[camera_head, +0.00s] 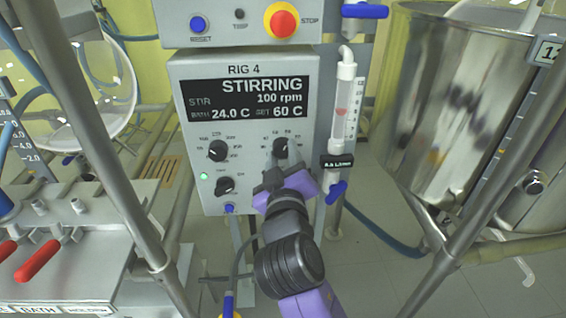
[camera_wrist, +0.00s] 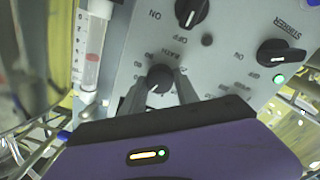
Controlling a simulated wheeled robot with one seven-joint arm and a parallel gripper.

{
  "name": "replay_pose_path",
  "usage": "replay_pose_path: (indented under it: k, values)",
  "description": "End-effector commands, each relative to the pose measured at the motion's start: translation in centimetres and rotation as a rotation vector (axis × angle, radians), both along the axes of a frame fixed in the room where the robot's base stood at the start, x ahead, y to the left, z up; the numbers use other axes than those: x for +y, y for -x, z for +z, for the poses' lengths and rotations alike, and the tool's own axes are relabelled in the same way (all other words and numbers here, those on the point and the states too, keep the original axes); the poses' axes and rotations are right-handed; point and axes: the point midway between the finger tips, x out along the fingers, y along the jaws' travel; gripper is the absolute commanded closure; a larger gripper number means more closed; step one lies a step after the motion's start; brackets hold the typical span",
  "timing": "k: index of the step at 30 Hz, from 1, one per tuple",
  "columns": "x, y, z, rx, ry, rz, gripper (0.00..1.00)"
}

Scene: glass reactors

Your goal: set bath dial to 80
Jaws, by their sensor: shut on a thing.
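The bath dial (camera_wrist: 160,79) is a black knob on the grey control panel, labelled BATH in the wrist view. It also shows in the head view (camera_head: 281,147) at the right of the panel's knobs. My gripper (camera_wrist: 160,86) has one finger on each side of the knob and is shut on it. In the head view my purple gripper (camera_head: 277,168) reaches up to the panel from below and hides part of the dial's scale. The display (camera_head: 245,98) reads STIRRING, 100 rpm, bath 24.0 C, set 60 C.
Another black knob (camera_head: 218,151) and the stirrer knob (camera_head: 225,186) sit left of the bath dial. A flow tube (camera_head: 343,105) with a blue valve stands close at the right. A red stop button (camera_head: 282,20) is above. Metal posts stand on both sides.

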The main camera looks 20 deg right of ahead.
Motion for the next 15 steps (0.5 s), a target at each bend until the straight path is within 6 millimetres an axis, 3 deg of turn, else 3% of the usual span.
replay_pose_path:
  k: [15]
  values:
    - [0.06,-0.01,-0.43,-0.149,-0.468,-0.001,1.0]
